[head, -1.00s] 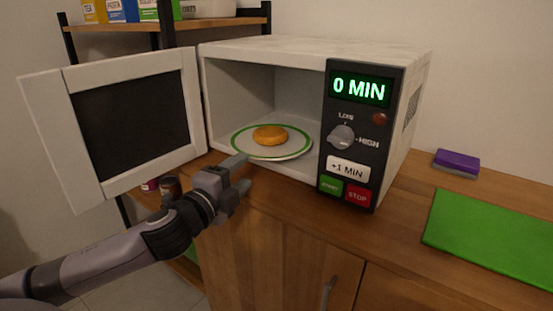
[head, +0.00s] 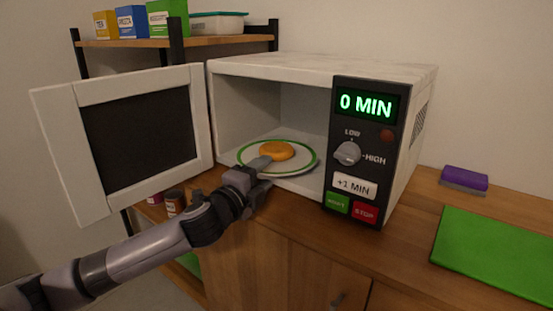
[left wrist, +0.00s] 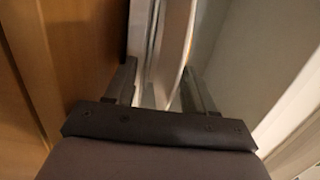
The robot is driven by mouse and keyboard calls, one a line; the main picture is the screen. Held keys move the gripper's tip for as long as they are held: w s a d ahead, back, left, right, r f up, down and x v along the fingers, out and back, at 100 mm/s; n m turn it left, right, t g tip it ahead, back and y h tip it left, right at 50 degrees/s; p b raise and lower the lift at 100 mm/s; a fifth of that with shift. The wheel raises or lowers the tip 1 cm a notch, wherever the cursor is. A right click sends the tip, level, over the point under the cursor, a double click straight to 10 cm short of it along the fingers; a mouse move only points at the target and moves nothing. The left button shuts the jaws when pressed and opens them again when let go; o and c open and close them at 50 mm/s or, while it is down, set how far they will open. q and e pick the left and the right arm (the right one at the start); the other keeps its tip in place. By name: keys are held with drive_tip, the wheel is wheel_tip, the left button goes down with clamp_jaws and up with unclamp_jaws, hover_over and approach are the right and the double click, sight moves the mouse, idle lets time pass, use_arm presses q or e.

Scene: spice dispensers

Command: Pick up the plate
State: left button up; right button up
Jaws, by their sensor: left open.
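The plate (head: 300,164), white with a green ring, lies in the open microwave and carries a round orange-brown food item (head: 277,151). My left gripper (head: 262,174) is open at the plate's front-left rim. One finger reaches over the rim in the head view. In the left wrist view, the plate's edge (left wrist: 174,50) runs between the two spread fingers of the left gripper (left wrist: 160,90). I cannot tell whether a finger touches the plate. My right gripper is not in view.
The microwave (head: 320,68) has its door (head: 140,135) swung open on the left, beside my left arm. Its control panel stands right of the opening. A green mat (head: 500,250) and a purple sponge (head: 464,179) lie right on the counter.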

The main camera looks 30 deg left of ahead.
use_arm(q)
drive_tip(key=shift+w, duration=0.2)
clamp_jaws()
drive_tip(key=shift+r, duration=0.1)
